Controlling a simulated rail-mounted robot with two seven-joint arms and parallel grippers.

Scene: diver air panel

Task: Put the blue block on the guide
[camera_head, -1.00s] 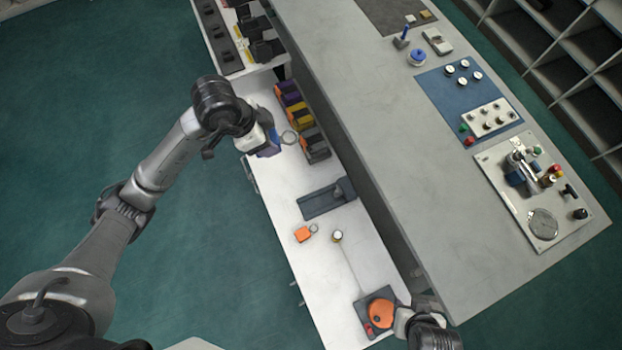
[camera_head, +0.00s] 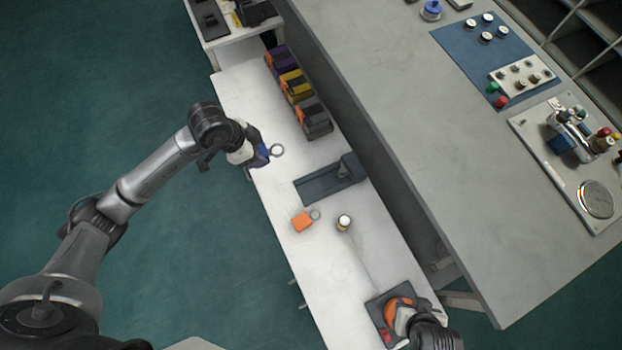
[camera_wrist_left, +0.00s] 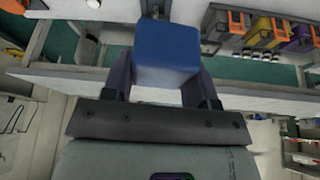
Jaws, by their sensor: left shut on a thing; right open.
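The blue block (camera_head: 262,157) is in my left gripper (camera_head: 256,156), over the left edge of the white bench. A pale ring (camera_head: 277,150) shows at its far side. In the left wrist view the blue block (camera_wrist_left: 168,50) sits between the two fingers, which are shut on it. The dark grey guide (camera_head: 322,184), which I take to be the long tray with an upright piece at its right end, lies on the bench to the right of and below the block, apart from it. My right gripper (camera_head: 404,318) is open at the round orange thing (camera_head: 395,309), partly covering it.
An orange block (camera_head: 302,221) with a ring and a small round-topped cylinder (camera_head: 344,222) stand just in front of the guide. Purple, yellow and grey bins (camera_head: 298,88) line the bench's far right edge. A large grey panel table (camera_head: 400,110) stands to the right.

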